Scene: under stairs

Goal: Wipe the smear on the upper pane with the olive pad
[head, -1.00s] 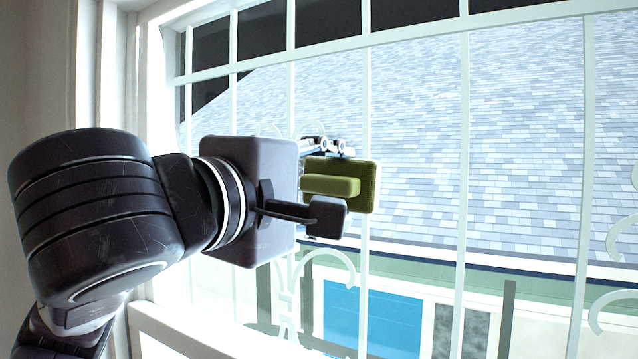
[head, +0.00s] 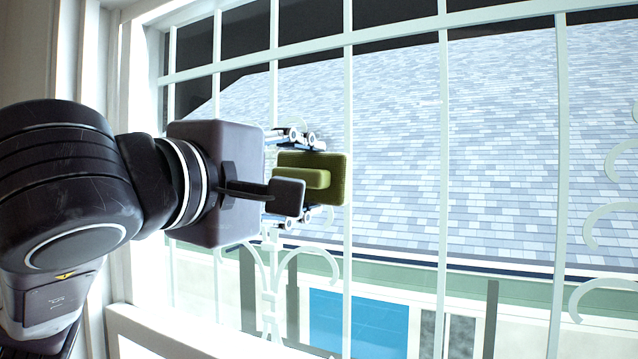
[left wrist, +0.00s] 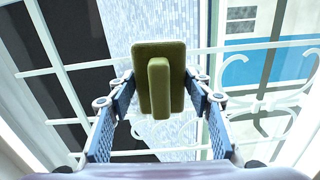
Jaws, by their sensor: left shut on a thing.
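The olive pad (head: 338,180) is a flat block with a raised bar-shaped handle on the side facing me. My left gripper (head: 305,178) is shut on this handle, with one finger above and one below in the head view. In the left wrist view the pad (left wrist: 175,65) sits between the two blue fingers (left wrist: 158,100). The pad is in front of the barred window, its right edge near a vertical bar; I cannot tell whether it touches the glass. I cannot make out a smear on any pane; the pad and gripper hide part of the window. My right gripper is not in view.
White vertical bars (head: 443,150) and a horizontal bar (head: 400,29) divide the window. Curled white ironwork (head: 268,270) stands below the pad, with more curls at the right edge. The white frame (head: 140,80) and wall are close on the left. A tiled roof shows outside.

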